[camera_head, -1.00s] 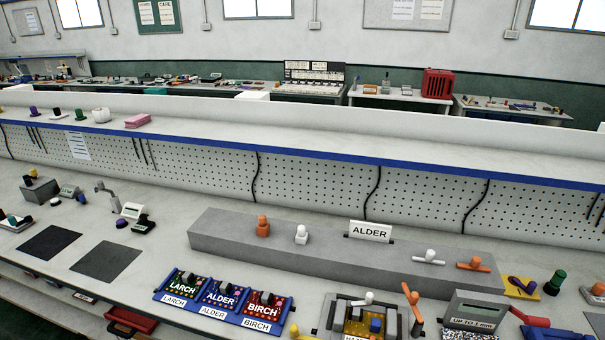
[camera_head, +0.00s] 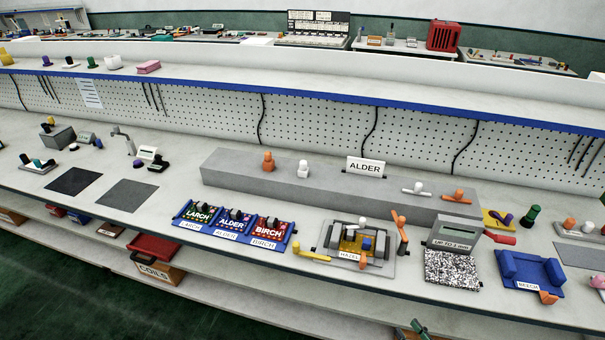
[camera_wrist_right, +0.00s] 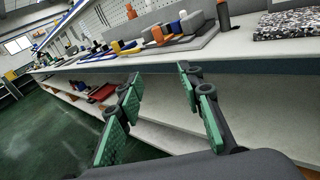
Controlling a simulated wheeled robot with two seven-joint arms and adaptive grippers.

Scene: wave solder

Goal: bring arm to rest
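My right gripper (camera_head: 418,329) shows only as a small part at the bottom edge of the head view, in front of the bench's front edge. In the right wrist view, its two green-padded fingers (camera_wrist_right: 160,82) stand well apart with nothing between them. The gripper is open and empty, in front of the workbench and below its top. The rest of the right arm is out of the head view. My left gripper is in neither view.
The bench top (camera_head: 330,285) holds the blue rack (camera_head: 190,222) with labelled boards, the HAZEL fixture (camera_head: 388,268), a speckled mat (camera_head: 452,270) and the blue BEECH cradle (camera_head: 530,270). A lower shelf carries a red bin (camera_head: 155,247). Green floor (camera_head: 60,300) is open at lower left.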

